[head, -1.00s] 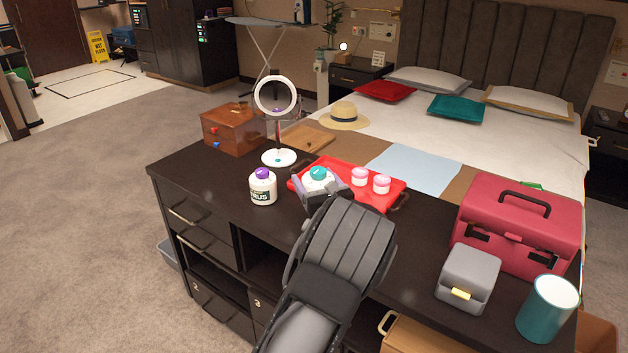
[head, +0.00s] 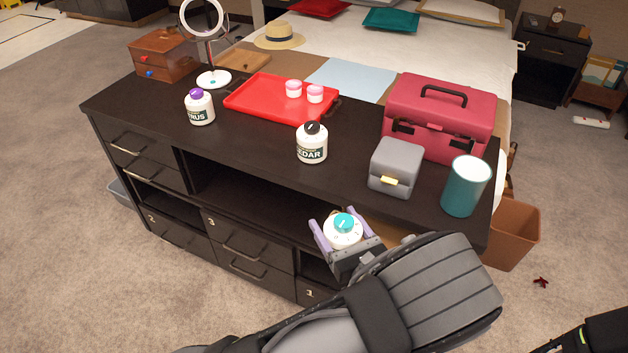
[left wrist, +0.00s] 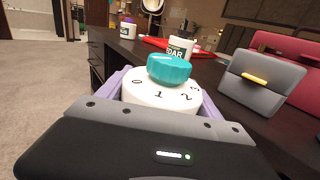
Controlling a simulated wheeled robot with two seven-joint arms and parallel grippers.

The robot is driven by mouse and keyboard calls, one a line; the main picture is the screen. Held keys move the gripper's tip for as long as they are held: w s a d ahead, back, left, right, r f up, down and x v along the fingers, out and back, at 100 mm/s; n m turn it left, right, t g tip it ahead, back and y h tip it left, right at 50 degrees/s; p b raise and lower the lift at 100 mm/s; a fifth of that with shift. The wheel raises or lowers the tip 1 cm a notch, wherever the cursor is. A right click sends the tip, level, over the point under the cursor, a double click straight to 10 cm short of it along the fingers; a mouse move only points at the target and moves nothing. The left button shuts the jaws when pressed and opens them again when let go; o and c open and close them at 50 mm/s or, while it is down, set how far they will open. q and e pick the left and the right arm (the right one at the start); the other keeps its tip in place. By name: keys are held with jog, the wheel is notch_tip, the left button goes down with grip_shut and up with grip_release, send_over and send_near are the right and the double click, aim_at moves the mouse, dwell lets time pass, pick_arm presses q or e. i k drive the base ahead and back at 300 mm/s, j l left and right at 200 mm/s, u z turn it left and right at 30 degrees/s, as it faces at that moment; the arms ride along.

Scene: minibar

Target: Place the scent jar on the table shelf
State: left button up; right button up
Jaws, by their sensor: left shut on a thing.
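My left gripper (head: 341,222) is shut on a white scent jar (head: 342,236) with a teal lid. It holds the jar upright in front of the dark table, near the open shelf (head: 245,192) under the tabletop. In the left wrist view the jar (left wrist: 160,102) sits between the purple-grey fingers, with numbers around its top. A jar with a purple lid (head: 199,108) and a CEDAR jar with a black lid (head: 311,145) stand on the tabletop. My right gripper's fingers are not visible.
The red tray (head: 262,100) holds two pink-lidded jars. A grey box (head: 396,166), a pink case (head: 440,115) and a teal cylinder (head: 466,186) crowd the right end of the tabletop. Drawers (head: 252,240) lie below the shelf. A brown bin (head: 516,232) stands at the right.

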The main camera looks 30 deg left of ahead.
aim_at(304, 198)
jog(key=j+z, duration=0.25)
jog(key=z, duration=0.2)
jog(key=j+z, duration=0.25)
jog(key=z, duration=0.2)
jog(key=k+j+z, duration=0.1)
jog(key=z, duration=0.35)
jog(key=k+j+z, duration=0.15)
jog(key=k+j, duration=0.25)
jog(key=j, duration=0.3)
jog(key=k+j+z, duration=0.15)
jog(key=k+j, duration=0.25)
jog(key=j, duration=0.2)
jog(key=k+j+z, duration=0.15)
jog(key=k+j, duration=0.35)
jog(key=j, duration=0.1)
